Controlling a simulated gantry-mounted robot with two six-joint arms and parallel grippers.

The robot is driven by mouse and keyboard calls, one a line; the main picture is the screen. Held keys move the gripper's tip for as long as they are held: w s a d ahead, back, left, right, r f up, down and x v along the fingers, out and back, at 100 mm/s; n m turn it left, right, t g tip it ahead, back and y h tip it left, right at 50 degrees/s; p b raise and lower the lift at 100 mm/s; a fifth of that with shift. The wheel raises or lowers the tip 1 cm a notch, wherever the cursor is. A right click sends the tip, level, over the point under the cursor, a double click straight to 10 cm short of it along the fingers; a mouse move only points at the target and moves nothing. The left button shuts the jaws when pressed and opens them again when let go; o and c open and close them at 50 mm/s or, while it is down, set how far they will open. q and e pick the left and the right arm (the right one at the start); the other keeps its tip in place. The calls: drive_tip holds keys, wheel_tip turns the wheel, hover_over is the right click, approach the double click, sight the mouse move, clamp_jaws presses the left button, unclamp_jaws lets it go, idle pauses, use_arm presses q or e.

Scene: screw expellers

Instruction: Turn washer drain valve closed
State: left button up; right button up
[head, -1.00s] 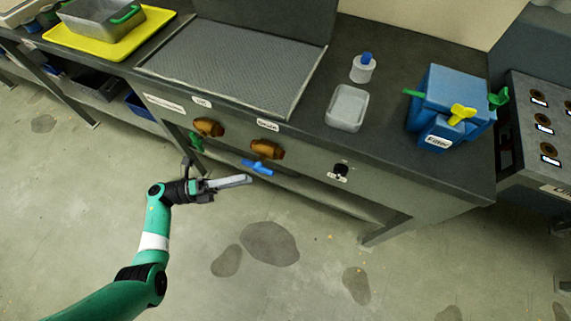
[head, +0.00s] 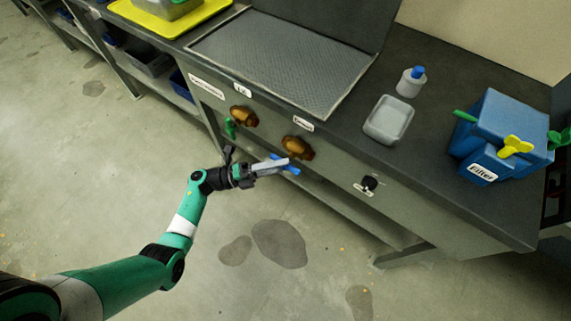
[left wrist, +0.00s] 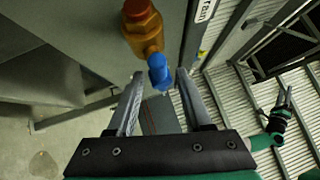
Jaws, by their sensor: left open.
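The drain valve is a brass-orange fitting (head: 297,147) on the washer's front panel, below a small white label (head: 303,123). Its blue handle (head: 291,168) is partly hidden by my left gripper (head: 272,167) in the head view. In the left wrist view the brass body (left wrist: 143,28) hangs at the top, and the blue handle (left wrist: 158,72) shows between the open fingers of my left gripper (left wrist: 160,76), with gaps on both sides. Another teal arm, which looks like my right one, shows with its gripper (left wrist: 282,105) at the right; its finger opening is too small to judge.
A second brass valve (head: 243,116) with a green handle (head: 230,128) is left of the drain valve. A black knob (head: 369,183) is to its right. A grey tub (head: 389,120), a bottle (head: 411,82) and a blue filter box (head: 505,130) stand on the counter. The floor in front is clear.

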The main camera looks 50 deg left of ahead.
use_arm(q)
drive_tip(key=shift+x, duration=0.8)
clamp_jaws()
drive_tip(key=shift+r, duration=0.1)
